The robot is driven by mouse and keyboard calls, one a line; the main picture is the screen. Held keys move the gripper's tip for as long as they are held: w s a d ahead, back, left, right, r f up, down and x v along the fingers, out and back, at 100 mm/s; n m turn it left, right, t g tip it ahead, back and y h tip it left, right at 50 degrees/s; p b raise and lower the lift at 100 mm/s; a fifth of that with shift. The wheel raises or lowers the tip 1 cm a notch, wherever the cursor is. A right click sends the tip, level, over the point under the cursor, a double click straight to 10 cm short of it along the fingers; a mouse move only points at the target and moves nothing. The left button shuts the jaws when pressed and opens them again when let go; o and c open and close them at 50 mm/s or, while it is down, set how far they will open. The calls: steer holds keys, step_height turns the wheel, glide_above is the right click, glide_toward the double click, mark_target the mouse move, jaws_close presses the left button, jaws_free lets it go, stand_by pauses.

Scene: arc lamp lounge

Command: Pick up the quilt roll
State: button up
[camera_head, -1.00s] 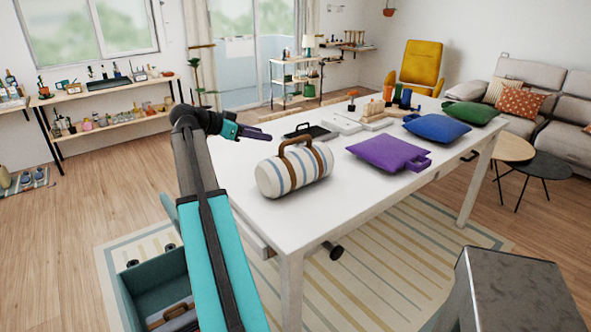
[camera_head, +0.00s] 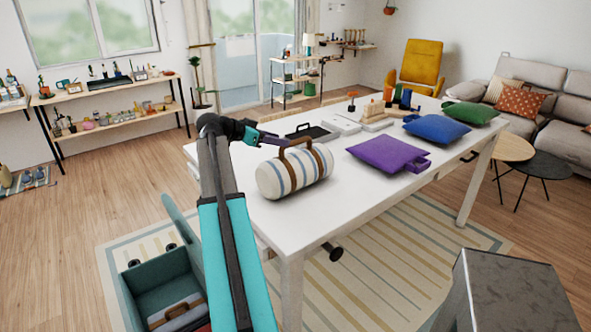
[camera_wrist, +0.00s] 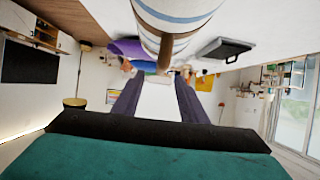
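The quilt roll (camera_head: 297,176) is a cream roll with blue-grey stripes, brown straps and a brown carry handle. It lies on the near left part of the white table (camera_head: 375,197). My gripper (camera_head: 280,141) is at the height of the handle, at its left side. In the wrist view the roll (camera_wrist: 178,14) shows at the top edge, and its handle reaches to between the tips of my open gripper (camera_wrist: 158,77). The fingers are apart, not closed on the handle. I cannot tell whether either finger touches it.
A purple cushion (camera_head: 385,153) lies right of the roll, with blue (camera_head: 437,128) and green (camera_head: 471,112) cushions beyond. An open teal box (camera_head: 160,285) stands on the floor at lower left. The table's front left is clear.

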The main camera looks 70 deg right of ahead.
steer(key=shift+s+d+f, duration=0.3)
steer(key=shift+d+f, duration=0.05)
steer(key=shift+d, duration=0.2)
steer(key=shift+d+r+p+x, duration=0.1)
steer(key=shift+r+p+x, duration=0.1)
steer(key=shift+p+x, duration=0.6)
steer(key=shift+d+r+p+x, duration=0.15)
steer(key=shift+p+x, duration=0.25)
steer(key=shift+x, duration=0.8)
steer(key=shift+s+d+f, duration=0.2)
steer(key=shift+d+f, duration=0.15)
steer(key=shift+d, duration=0.05)
steer(key=shift+c, duration=0.5)
jaws_close()
